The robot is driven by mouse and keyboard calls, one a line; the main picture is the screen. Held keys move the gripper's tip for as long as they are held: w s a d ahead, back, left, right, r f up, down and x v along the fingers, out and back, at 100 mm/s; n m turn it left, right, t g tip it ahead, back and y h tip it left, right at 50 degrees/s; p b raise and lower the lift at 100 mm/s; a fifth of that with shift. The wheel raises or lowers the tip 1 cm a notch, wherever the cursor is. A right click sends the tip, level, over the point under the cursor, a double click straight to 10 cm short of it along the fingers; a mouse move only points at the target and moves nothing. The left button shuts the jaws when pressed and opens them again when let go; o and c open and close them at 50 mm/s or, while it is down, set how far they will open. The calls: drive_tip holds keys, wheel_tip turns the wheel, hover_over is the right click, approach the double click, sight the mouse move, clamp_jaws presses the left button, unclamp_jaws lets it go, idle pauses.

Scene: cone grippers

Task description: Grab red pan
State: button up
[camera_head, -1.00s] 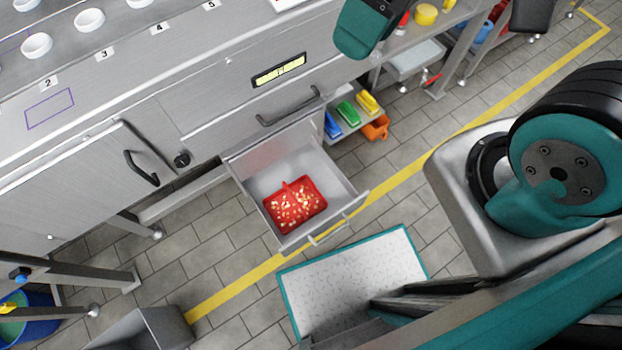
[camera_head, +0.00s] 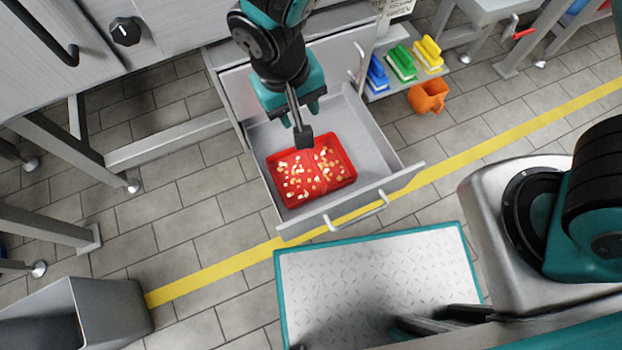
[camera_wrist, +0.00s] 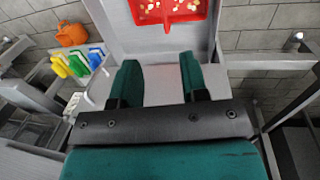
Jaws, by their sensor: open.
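The red pan (camera_head: 311,171) lies flat in an open metal drawer (camera_head: 258,133), with pale yellowish pieces scattered in it. A raised red part, like a handle or divider, runs across its middle. In the wrist view the red pan (camera_wrist: 168,20) is at the top, cut off by the edge, beyond my fingertips. My gripper (camera_head: 300,112) hangs over the back of the drawer, pointing down, just behind the pan. In the wrist view my gripper (camera_wrist: 160,72) has its two teal fingers apart with nothing between them. It appears apart from the pan.
Blue, green and yellow brushes (camera_head: 402,62) stand on a shelf right of the drawer. The drawer handle (camera_head: 357,213) faces front. A grey bin (camera_head: 75,312) stands at lower left. Tiled floor lies open to the left.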

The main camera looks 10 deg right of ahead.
drive_tip(key=b, duration=0.7)
hover_over(311, 156)
drive_tip(key=s+a, duration=0.1)
drive_tip(key=shift+h, duration=0.3)
wheel_tip(311, 156, down, 16)
drive_tip(key=shift+s+a+f, duration=0.1)
drive_tip(key=shift+f, duration=0.05)
drive_tip(key=f+b, duration=0.1)
drive_tip(key=f, duration=0.1)
drive_tip(key=d+f+b, duration=0.1)
drive_tip(key=f, duration=0.1)
drive_tip(key=w+f+b, duration=0.1)
drive_tip(key=f, duration=0.1)
drive_tip(key=shift+w+d+b, duration=0.1)
drive_tip(key=shift+d+b, duration=0.05)
drive_tip(key=shift+b, duration=0.15)
drive_tip(key=shift+r, duration=0.1)
clamp_jaws()
